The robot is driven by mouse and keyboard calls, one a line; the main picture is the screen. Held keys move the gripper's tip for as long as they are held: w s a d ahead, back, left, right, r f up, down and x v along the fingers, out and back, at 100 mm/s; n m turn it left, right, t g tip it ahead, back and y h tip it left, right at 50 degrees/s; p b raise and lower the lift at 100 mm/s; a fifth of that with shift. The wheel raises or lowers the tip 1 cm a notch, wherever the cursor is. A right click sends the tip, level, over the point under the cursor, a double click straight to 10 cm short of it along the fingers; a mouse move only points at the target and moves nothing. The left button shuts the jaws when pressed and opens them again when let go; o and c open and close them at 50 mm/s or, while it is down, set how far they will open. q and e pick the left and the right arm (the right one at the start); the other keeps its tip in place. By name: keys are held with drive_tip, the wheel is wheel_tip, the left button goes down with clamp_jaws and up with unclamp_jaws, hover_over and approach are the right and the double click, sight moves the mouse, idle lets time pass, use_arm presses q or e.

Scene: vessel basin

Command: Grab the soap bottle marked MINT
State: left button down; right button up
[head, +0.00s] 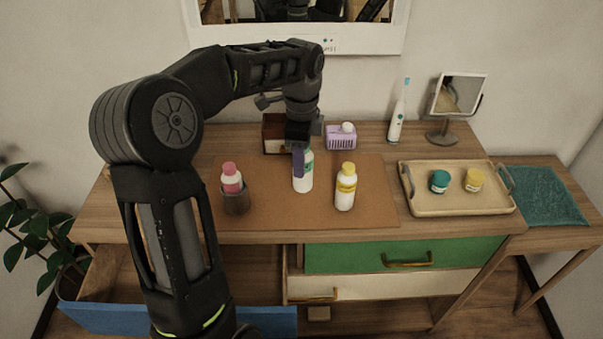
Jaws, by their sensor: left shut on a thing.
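Three white bottles are at the brown mat (375,185) on the dresser. One has a green top (303,180); its label is too small to read. My left gripper (301,153) reaches down from above and is shut on this green-topped bottle, which is upright. I cannot tell whether its base touches the mat. A yellow-capped bottle (345,190) stands just to its right, apart from it. A pink-capped bottle (231,178) sits in a dark cup (236,203) to the left. No lettering is legible on any bottle. My right gripper is not in view.
A wooden tray (440,206) with a teal jar (439,182) and a yellow jar (474,180) is at right. Behind are a purple basket (341,140), a brown box (272,133), a toothbrush (399,112) and a mirror (459,94). A blue-fronted drawer (100,318) stands open below.

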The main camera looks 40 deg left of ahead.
use_arm(q)
drive_tip(key=shift+r, duration=1.95)
